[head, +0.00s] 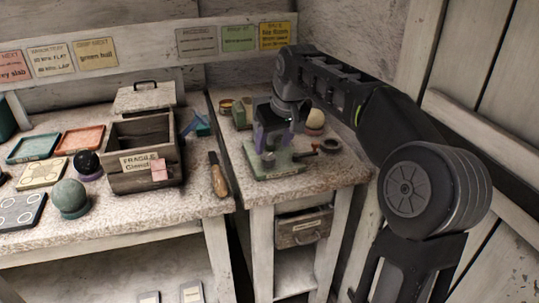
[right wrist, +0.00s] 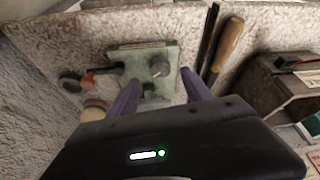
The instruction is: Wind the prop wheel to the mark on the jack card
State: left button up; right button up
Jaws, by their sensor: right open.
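A green metal base plate (head: 275,170) of a small device lies on the right-hand bench; it also shows in the right wrist view (right wrist: 128,54). It carries grey round posts or knobs (right wrist: 160,68), and a dark rod with an orange-brown part (right wrist: 101,71) sticks out from one side. I cannot tell which part is the prop wheel. My right gripper (right wrist: 160,92) is open above the device, its purple fingers apart on either side with nothing held. In the head view the right gripper (head: 266,143) partly hides the device. No jack card is readable. My left gripper is not in view.
A dark ring (head: 330,146) and a cream ball (head: 315,119) are beside the device. A wooden-handled tool (head: 217,177) lies left, past a gap between benches. The left bench holds a wooden crate (head: 120,182), a green ball (head: 70,195) and trays. Cards (head: 275,36) hang behind.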

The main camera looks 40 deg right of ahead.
aim_at(269, 156)
jog(key=x, duration=0.5)
jog(key=shift+f, duration=0.2)
grip_shut()
dwell(0.4)
